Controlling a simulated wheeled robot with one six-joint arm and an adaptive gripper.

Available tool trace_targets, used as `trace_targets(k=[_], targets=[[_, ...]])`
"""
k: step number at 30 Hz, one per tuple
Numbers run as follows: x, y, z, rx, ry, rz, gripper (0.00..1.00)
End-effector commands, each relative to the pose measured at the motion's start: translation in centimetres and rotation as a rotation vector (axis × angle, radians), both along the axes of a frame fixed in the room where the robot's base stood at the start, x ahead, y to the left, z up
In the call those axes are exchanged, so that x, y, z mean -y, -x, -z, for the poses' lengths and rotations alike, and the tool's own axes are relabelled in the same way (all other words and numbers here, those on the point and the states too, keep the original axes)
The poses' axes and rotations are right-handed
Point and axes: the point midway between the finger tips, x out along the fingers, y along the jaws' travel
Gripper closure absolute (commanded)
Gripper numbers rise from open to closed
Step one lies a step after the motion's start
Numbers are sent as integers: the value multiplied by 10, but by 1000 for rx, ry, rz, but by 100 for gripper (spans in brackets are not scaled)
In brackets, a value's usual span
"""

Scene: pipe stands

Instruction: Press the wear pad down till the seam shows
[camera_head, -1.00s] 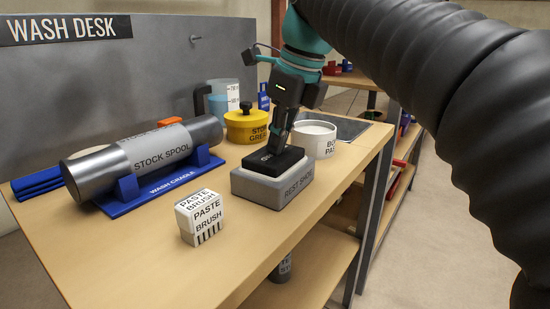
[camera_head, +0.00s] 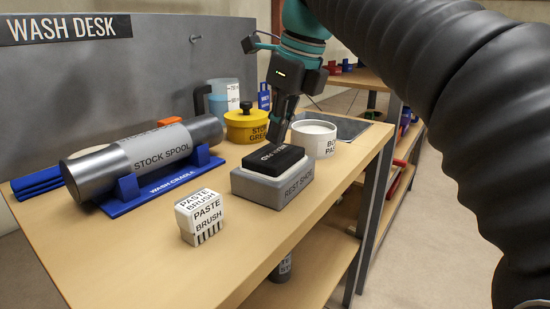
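The wear pad (camera_head: 273,159) is a black block with pale lettering on top. It sits on the grey rest shoe (camera_head: 290,189), which stands on the desk near its right front edge. A thin white band shows between the black pad and the grey shoe. My gripper (camera_head: 280,139) points down at the back of the pad. Its fingers look closed together with nothing between them. The tips are close to the pad's rear edge; whether they touch it I cannot tell.
A paste brush block (camera_head: 202,217) stands at the front. A stock spool (camera_head: 155,147) lies on a blue wash cradle (camera_head: 160,188) at left. A yellow grease pot (camera_head: 245,126) and a white paste bowl (camera_head: 314,138) stand close behind the shoe.

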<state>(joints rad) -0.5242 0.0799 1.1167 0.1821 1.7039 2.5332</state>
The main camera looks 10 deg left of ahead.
Motion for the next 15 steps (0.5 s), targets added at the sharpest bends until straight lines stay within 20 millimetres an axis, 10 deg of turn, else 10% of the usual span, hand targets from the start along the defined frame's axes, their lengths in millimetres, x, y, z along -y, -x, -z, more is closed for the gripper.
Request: trace_targets(k=[15], targets=[[-1,-1,-45,2,-2,0,100]])
